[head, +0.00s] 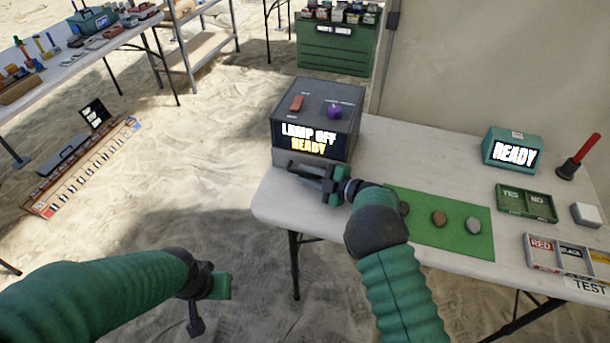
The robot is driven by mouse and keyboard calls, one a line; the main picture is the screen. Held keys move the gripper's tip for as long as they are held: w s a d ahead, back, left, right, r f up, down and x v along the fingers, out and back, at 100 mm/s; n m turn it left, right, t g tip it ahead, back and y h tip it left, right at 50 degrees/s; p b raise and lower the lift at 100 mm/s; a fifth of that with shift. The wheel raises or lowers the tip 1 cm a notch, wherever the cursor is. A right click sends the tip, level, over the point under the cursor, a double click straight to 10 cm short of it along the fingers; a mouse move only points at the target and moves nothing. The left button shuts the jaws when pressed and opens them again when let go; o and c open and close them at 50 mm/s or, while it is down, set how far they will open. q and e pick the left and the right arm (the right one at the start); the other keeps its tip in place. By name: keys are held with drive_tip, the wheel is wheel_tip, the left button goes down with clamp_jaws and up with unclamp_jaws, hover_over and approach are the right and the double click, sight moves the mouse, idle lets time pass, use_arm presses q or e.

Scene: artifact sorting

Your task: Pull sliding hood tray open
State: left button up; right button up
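The hood is a dark grey box (345,119) with a lit "LAMP OFF READY" screen, standing at the left end of the white table. Its lower front is a lighter grey tray section (280,158), which looks closed. My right gripper (303,169) is at the box's lower front edge, its dark fingers pointing left along the tray front. Whether the fingers touch the tray or a handle, and how far apart they are, I cannot tell. My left gripper (209,306) hangs low over the sand, left of the table, with its fingers apart and nothing between them.
A green mat (455,240) with several stones lies right of my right gripper. A teal "READY" box (512,151), a green YES/NO tray (527,204), a labelled sorting tray (545,262) and a white block (586,215) stand further right. Open sand lies left of the table.

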drive_tip(key=shift+a, duration=0.75)
clamp_jaws()
drive_tip(key=shift+d, duration=0.35)
